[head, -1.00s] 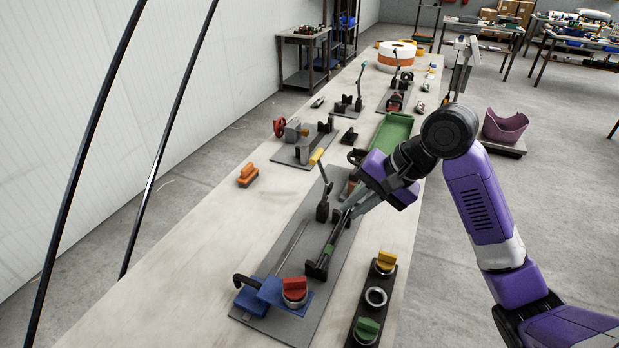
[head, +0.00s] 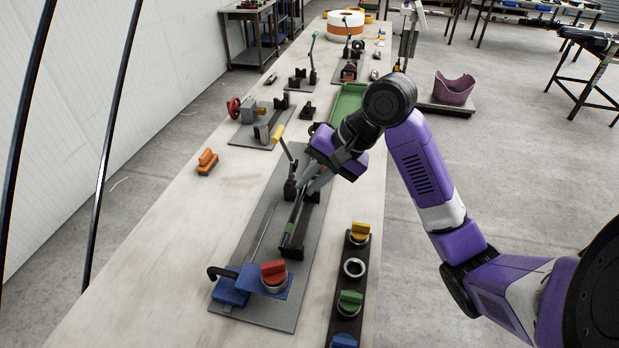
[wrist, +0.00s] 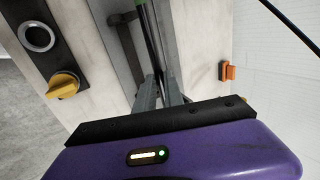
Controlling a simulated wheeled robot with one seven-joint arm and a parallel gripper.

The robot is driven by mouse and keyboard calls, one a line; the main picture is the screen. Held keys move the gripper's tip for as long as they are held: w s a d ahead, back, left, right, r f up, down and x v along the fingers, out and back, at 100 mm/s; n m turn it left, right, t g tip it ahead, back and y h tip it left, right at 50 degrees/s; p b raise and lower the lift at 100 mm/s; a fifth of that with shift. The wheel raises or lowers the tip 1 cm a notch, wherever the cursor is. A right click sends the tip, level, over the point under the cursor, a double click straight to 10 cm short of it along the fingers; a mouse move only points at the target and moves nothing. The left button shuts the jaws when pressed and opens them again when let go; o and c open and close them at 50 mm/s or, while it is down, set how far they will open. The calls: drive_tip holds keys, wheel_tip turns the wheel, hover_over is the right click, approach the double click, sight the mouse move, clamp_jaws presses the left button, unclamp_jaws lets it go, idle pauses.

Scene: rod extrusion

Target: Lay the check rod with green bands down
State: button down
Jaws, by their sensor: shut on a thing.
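The check rod (head: 295,212) is a thin dark rod with a green band near its near end. In the wrist view the rod (wrist: 151,45) runs away from between my gripper's fingers (wrist: 160,92), with green at the top edge. My wrist hides the far end.
A blue fixture with a red knob (head: 273,272) sits at the near end. A dark strip with coloured knobs (head: 349,283) is at right. An orange-handled piece (head: 207,162) lies left; bench around it is clear.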

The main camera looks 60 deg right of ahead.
drive_tip(key=shift+f+b, duration=1.6)
drive_tip(key=shift+f, duration=1.7)
drive_tip(key=shift+p, duration=0.35)
drive_tip(key=c, duration=1.4)
unclamp_jaws()
drive_tip(key=shift+o, duration=0.2)
drive_tip(key=shift+s, duration=0.1)
drive_tip(key=p+v, duration=0.2)
drive_tip(key=v, duration=0.5)
drive_tip(key=shift+r, duration=0.35)
